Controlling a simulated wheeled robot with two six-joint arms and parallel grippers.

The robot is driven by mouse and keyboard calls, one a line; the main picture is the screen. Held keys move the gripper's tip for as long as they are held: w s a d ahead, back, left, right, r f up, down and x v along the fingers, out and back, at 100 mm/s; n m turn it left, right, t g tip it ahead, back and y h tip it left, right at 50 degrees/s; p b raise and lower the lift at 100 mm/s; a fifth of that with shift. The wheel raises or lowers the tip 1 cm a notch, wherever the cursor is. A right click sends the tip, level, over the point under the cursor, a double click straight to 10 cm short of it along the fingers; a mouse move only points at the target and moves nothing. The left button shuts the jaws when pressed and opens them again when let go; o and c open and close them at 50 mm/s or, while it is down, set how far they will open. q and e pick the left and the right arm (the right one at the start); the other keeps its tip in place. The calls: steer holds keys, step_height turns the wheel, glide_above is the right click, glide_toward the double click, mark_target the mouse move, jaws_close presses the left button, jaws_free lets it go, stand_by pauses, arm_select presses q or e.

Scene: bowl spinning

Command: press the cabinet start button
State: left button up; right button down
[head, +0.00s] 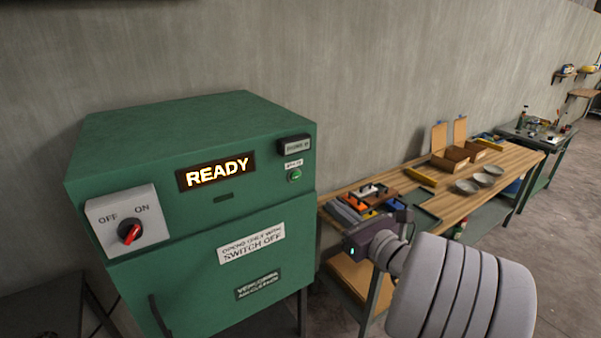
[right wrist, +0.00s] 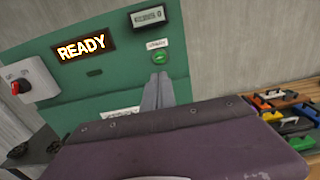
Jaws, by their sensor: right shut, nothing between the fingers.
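The green cabinet (head: 215,130) stands at the left in the head view with a lit READY display (head: 215,172). The small green start button (head: 295,175) is on its front at the right, under a small label. My right gripper (head: 352,246) is right of the cabinet front and lower than the button, apart from it in the head view. In the right wrist view its shut, empty fingers (right wrist: 158,90) point up towards the green button (right wrist: 161,58), with their tips just below it in the picture. The left gripper is not in view.
A rotary OFF/ON switch (head: 129,232) with a red knob is at the cabinet's left, its pointer towards ON. A small dark counter display (head: 295,146) sits above the button. A wooden workbench (head: 450,204) with tools and bowls (head: 466,187) stands to the right.

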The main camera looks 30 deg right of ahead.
steer(key=p, duration=0.8)
glide_toward(297, 177)
steer(key=w+p, duration=0.1)
steer(key=w, duration=0.1)
steer(key=w+p, duration=0.1)
steer(key=w, duration=0.1)
steer(key=w+p, duration=0.1)
steer(key=w, duration=0.1)
steer(key=shift+a+r+p, duration=0.15)
steer(key=shift+a+p, duration=0.2)
steer(key=shift+a, duration=0.05)
steer(key=shift+w, duration=0.4)
steer(key=shift+d, duration=0.1)
